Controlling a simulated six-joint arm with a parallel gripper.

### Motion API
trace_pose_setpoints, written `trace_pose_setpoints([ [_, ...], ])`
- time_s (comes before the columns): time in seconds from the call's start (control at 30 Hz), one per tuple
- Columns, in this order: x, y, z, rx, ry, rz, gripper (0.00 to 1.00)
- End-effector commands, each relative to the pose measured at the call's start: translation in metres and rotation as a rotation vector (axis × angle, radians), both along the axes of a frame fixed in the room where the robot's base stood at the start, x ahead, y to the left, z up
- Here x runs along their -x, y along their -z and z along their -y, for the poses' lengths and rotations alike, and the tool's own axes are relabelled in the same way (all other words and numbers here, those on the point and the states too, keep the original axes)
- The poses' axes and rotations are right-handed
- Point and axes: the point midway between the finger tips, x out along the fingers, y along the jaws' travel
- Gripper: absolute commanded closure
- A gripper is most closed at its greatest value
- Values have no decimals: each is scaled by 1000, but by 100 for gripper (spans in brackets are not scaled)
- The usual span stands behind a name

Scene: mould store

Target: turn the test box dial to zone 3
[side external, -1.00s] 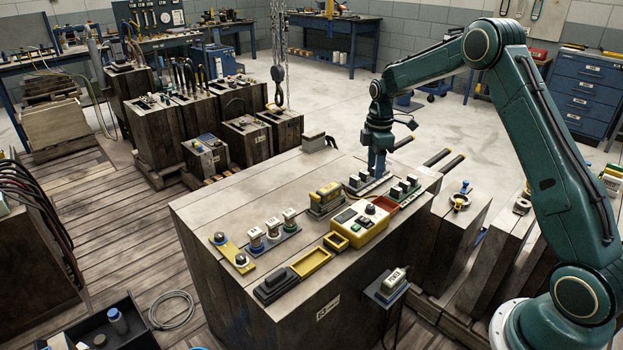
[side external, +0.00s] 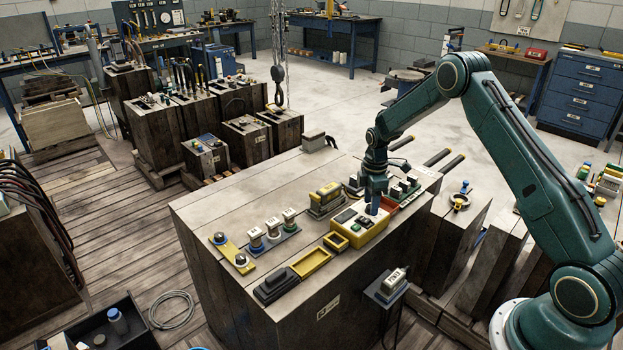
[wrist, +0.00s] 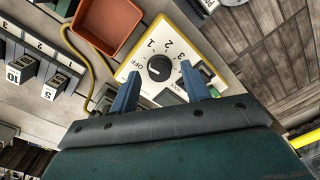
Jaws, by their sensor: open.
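The test box (side external: 352,231) is a yellow case with a pale top, near the front of the large wooden block. In the wrist view its pale face (wrist: 196,47) carries a round black dial (wrist: 159,68) marked OFF, 1, 2 and 3. The dial's exact setting is too small to tell. My gripper (side external: 373,209) points down over the dial end of the box and hides the dial in the side view. In the wrist view my gripper (wrist: 160,71) is open, with one blue finger on each side of the dial. I cannot tell whether they touch it.
An orange-red tray (wrist: 105,27) lies beside the box. Yellow trays (side external: 311,263) stand to its left and a yellow-topped block (side external: 325,198) behind it. Dark switches (side external: 404,187) stand on the right.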

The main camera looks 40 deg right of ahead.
Motion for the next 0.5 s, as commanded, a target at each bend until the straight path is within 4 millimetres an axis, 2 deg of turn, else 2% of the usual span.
trace_pose_setpoints([
  [0.33, 0, 3, 0, 1, 0, 1, 53],
  [0.37, 0, 3, 0, 1, 0, 1, 57],
  [0.5, 0, 3, 0, 1, 0, 1, 85],
])
